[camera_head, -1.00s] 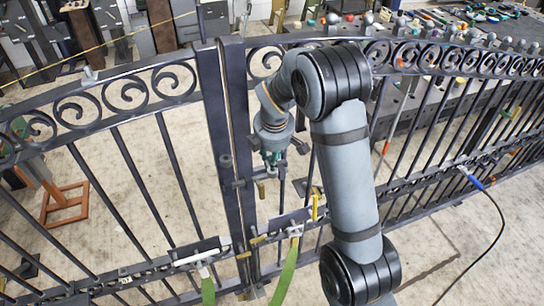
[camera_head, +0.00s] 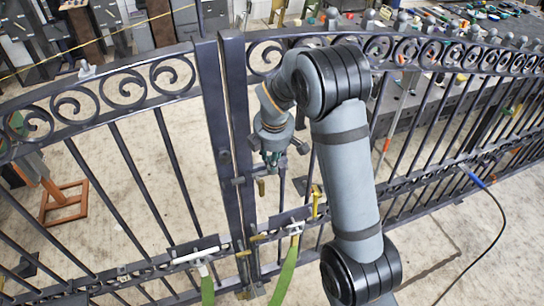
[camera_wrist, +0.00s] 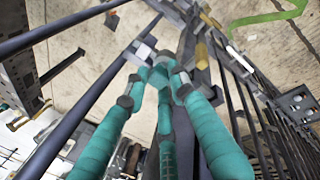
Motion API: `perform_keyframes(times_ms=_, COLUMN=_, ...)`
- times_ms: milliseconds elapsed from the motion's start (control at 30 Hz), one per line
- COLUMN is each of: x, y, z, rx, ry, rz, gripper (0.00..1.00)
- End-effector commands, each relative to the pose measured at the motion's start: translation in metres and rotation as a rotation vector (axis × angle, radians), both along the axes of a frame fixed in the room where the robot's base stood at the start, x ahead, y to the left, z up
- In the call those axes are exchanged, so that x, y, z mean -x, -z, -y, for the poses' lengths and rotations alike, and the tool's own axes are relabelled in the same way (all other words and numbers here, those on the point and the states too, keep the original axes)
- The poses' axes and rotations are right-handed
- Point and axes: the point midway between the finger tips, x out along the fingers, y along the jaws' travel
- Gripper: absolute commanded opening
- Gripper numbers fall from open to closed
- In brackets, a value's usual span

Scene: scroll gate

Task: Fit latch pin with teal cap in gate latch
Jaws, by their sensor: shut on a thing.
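My gripper (camera_head: 270,160) hangs from the arm just right of the gate's middle posts, in front of the right leaf. In the wrist view its three teal fingers (camera_wrist: 160,78) converge and are closed together at the tips. A small teal piece between the tips (camera_wrist: 161,70) looks like the cap of the latch pin. The pin's shaft is too small and hidden to make out. The gate latch hardware (camera_head: 240,181) sits on the middle posts, left of the gripper. I cannot tell whether the pin touches it.
The dark left leaf (camera_head: 130,84) and right leaf (camera_head: 448,55) meet at the middle posts. Green straps (camera_head: 286,277) hang below the lower rail. A blue-ended black cable (camera_head: 500,215) lies at the right. A cluttered bench (camera_head: 440,25) stands behind.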

Motion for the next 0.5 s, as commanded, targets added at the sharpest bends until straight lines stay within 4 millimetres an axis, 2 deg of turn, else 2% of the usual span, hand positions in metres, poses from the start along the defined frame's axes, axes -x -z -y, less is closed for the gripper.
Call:
perform_keyframes(times_ms=433, x=-0.0002, y=0.0073, z=0.0000, rx=0.000, ry=0.000, rz=0.001, gripper=0.00)
perform_keyframes(times_ms=467, x=-0.0002, y=0.0071, z=-0.0001, rx=0.000, ry=0.000, rz=0.001, gripper=0.25)
perform_keyframes(times_ms=500, x=-0.0001, y=0.0066, z=-0.0002, rx=0.000, ry=0.000, rz=0.001, gripper=0.27)
